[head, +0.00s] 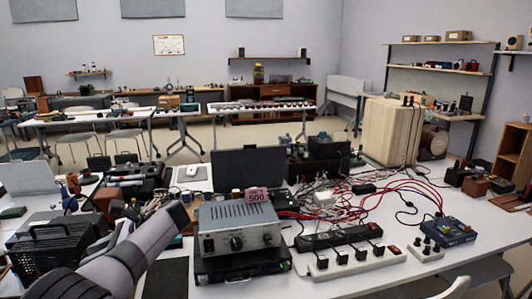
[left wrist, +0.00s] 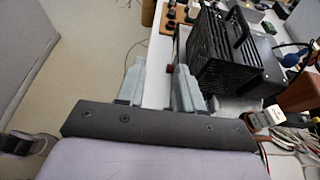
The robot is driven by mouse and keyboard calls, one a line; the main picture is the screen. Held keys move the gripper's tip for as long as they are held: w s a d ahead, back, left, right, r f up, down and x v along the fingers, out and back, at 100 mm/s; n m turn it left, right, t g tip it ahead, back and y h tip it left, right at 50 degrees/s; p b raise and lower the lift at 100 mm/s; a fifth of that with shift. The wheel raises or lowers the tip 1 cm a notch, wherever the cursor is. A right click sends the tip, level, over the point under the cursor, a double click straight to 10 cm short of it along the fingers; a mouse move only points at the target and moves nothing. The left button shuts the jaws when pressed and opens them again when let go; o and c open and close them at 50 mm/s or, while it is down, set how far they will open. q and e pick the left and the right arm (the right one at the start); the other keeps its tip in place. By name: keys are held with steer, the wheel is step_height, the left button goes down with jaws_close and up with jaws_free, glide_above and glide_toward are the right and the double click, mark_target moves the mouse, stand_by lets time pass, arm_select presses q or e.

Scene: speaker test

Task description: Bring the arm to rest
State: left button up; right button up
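My left arm (head: 118,262) comes in from the lower left of the head view, over the near left part of the table. Its gripper cannot be made out clearly there. In the left wrist view my left gripper (left wrist: 160,70) shows two grey fingers standing apart with nothing between them. It is by the edge of the white table (left wrist: 161,60), beside a black slotted case with a handle (left wrist: 215,55). I cannot tell whether a finger touches the case. My right gripper does not show in either view.
The white table (head: 350,284) is crowded. A silver instrument (head: 240,228) sits on a black unit near the middle. Open floor (left wrist: 75,60) lies left of the table edge.

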arm_select(q)
steer(key=s+d+f+n+t+h, duration=0.1)
steer(key=s+d+f+n+h, duration=0.2)
steer(key=f, duration=0.5)
steer(key=s+d+f+t+h, duration=0.2)
steer(key=s+d+f, duration=0.1)
steer(key=s+f, duration=0.3)
steer(key=s+d+f+n+t+h, duration=0.1)
steer(key=s+d+f+n+h, duration=0.15)
steer(key=f, duration=0.65)
steer(key=s+d+n+t+h, duration=0.1)
steer(key=s+d+n+h, duration=0.25)
steer(key=s, duration=0.85)
steer(key=s+d+r+n+t+h, duration=0.2)
steer(key=s+r+n, duration=0.2)
steer(key=s+r, duration=0.45)
steer(key=w+d+f+t+h+b, duration=0.1)
steer(key=w+f+t, duration=0.1)
steer(key=f, duration=0.4)
steer(key=w+d+f+t+h+b, duration=0.1)
steer(key=w+f+t+b, duration=0.1)
steer(key=f+t, duration=0.3)
step_height(320, 180, down, 2)
steer(key=shift+w+d+f, duration=0.2)
steer(key=shift+w+d, duration=0.05)
steer(key=shift+d, duration=0.05)
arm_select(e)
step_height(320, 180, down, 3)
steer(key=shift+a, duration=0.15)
